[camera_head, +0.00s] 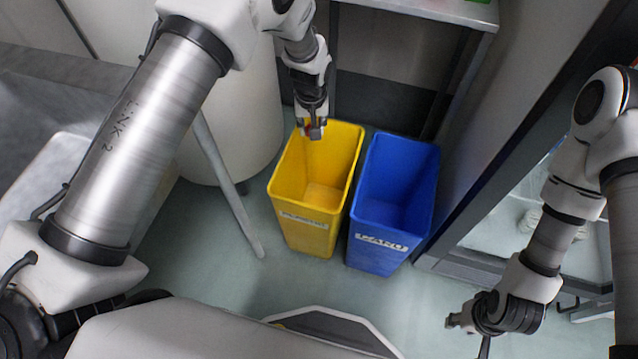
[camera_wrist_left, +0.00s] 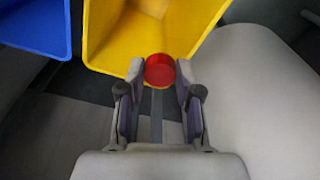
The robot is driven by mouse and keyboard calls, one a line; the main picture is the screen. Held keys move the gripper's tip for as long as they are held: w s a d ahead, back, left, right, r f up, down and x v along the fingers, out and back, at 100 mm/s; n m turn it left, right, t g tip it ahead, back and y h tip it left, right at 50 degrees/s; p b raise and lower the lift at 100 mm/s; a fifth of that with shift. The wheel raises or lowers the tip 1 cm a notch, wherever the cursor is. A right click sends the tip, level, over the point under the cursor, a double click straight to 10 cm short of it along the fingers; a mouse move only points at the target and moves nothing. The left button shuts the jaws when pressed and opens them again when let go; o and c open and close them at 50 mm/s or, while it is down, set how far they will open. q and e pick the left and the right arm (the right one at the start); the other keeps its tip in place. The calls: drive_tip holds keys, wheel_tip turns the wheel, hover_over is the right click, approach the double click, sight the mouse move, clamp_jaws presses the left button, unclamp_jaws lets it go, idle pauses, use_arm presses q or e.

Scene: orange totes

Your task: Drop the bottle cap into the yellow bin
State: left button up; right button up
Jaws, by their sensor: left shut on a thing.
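The yellow bin (camera_head: 318,200) stands on the floor in the middle of the head view, open at the top, with a label on its front. It also shows at the top of the left wrist view (camera_wrist_left: 110,45). My left gripper (camera_head: 313,131) is at the bin's far rim, pointing down. In the left wrist view the left gripper (camera_wrist_left: 159,75) is shut on a red bottle cap (camera_wrist_left: 159,70), held between the fingertips with the yellow bin beyond it. My right gripper (camera_head: 455,322) is at the lower right, away from the bins; its finger opening is too small to judge.
A blue bin (camera_head: 394,213) stands right beside the yellow bin. A white cylinder (camera_head: 235,115) and a slanting grey leg (camera_head: 228,180) are to the left. A table (camera_head: 440,12) is behind. The floor in front of the bins is clear.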

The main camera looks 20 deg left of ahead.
use_arm(q)
wheel_tip(320, 180, down, 6)
drive_tip(key=b, duration=0.5)
drive_tip(key=o, duration=0.8)
drive_tip(key=shift+c, duration=0.2)
wheel_tip(320, 180, up, 12)
drive_tip(key=s, duration=0.1)
drive_tip(key=shift+s+d, duration=0.2)
drive_tip(key=shift+d, duration=0.05)
drive_tip(key=shift+f, duration=0.1)
